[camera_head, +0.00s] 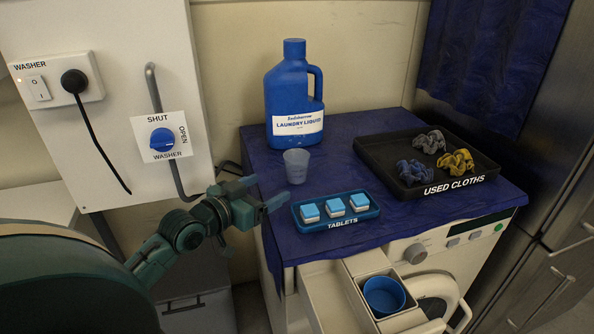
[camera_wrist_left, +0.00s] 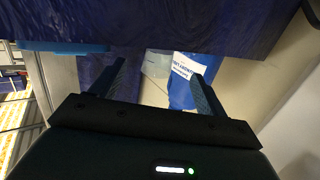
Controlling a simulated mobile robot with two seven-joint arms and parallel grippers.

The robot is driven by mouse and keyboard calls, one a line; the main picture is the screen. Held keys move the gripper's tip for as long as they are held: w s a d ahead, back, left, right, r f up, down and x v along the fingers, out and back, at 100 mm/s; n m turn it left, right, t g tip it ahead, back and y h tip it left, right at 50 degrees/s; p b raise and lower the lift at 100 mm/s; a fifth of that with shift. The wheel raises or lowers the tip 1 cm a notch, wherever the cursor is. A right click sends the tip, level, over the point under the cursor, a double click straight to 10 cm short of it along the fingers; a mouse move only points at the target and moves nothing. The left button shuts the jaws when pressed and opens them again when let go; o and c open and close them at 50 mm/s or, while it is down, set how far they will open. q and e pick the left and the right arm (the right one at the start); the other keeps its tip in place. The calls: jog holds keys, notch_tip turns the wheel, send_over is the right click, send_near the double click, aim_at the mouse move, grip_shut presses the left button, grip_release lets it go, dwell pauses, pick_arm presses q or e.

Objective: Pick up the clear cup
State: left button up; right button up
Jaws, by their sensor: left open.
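The clear cup (camera_head: 296,167) stands upright on the blue-covered washer top, in front of the blue laundry liquid bottle (camera_head: 293,92). My left gripper (camera_head: 267,189) is open and empty, left of the cup and a little nearer, its fingers pointing right. It does not touch the cup. In the left wrist view the open fingers of my left gripper (camera_wrist_left: 157,70) frame a pale, see-through shape that looks like the cup (camera_wrist_left: 156,63), with the bottle (camera_wrist_left: 183,92) to its right. My right gripper is not in view.
A blue tray of tablets (camera_head: 335,225) lies in front of the cup. A black tray (camera_head: 385,187) of used cloths sits to the right. The washer's open drawer (camera_head: 325,290), with a blue cup (camera_head: 384,295), is below. A washer valve panel (camera_head: 165,136) is at left.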

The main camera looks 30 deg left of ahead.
aim_at(288, 161)
pick_arm(q)
jog(key=w, duration=0.4)
jog(key=shift+d+f, duration=0.25)
jog(key=shift+w+d+f, duration=0.1)
jog(key=shift+w, duration=1.2)
jog(key=shift+w+d, duration=0.1)
jog(key=shift+w, duration=1.15)
jog(key=shift+c, duration=0.2)
jog(key=c, duration=1)
jog(key=shift+r, duration=0.25)
jog(key=shift+r, duration=1.5)
jog(key=s+a, duration=0.2)
jog(key=s, duration=1.5)
jog(key=shift+s, duration=0.35)
jog(key=shift+s, duration=0.1)
